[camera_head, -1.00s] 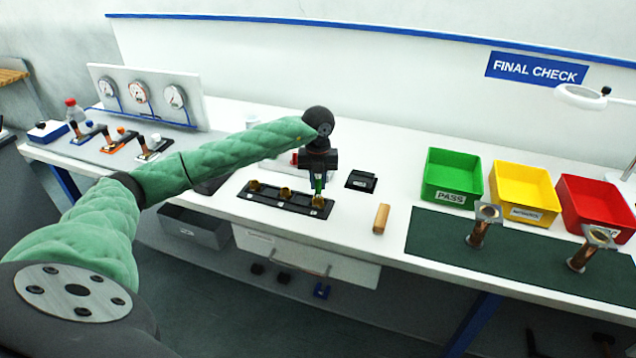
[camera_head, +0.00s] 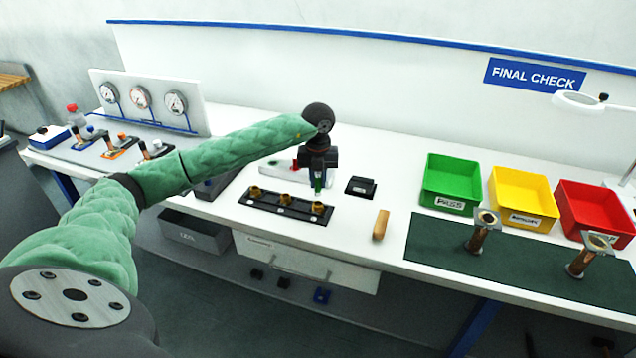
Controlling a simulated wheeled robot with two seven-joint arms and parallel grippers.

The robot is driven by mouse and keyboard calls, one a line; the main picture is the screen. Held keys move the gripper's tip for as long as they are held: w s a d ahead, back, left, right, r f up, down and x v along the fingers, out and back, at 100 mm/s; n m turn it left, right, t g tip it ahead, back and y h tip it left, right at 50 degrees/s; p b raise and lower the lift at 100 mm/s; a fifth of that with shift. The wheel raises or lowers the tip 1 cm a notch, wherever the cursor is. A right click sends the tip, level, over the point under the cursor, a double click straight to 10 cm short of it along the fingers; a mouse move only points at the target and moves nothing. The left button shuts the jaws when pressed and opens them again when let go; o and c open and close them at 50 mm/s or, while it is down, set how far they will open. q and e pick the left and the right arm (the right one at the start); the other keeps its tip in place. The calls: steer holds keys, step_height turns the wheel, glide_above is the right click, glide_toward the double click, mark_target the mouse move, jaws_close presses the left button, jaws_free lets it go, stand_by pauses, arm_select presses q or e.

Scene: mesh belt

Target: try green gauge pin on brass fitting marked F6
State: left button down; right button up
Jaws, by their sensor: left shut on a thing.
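My left gripper (camera_head: 318,174) is shut on the green gauge pin (camera_head: 318,184) and holds it upright. The pin's lower end is just above the right-hand brass fitting (camera_head: 318,208), with a small gap showing. Brass fittings also stand in the middle (camera_head: 285,199) and on the left (camera_head: 255,191) of the black rack (camera_head: 270,209). Small pale labels are on the rack, but I cannot read which is F6. My right gripper is not in view.
Green (camera_head: 450,203), yellow (camera_head: 522,216) and red (camera_head: 592,205) bins stand farther right, behind a dark green mat (camera_head: 440,245). A red-and-white object (camera_head: 292,165) lies behind the rack.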

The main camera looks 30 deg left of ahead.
arm_select(q)
steer(key=shift+r+p, duration=0.5)
steer(key=shift+r, duration=1.25)
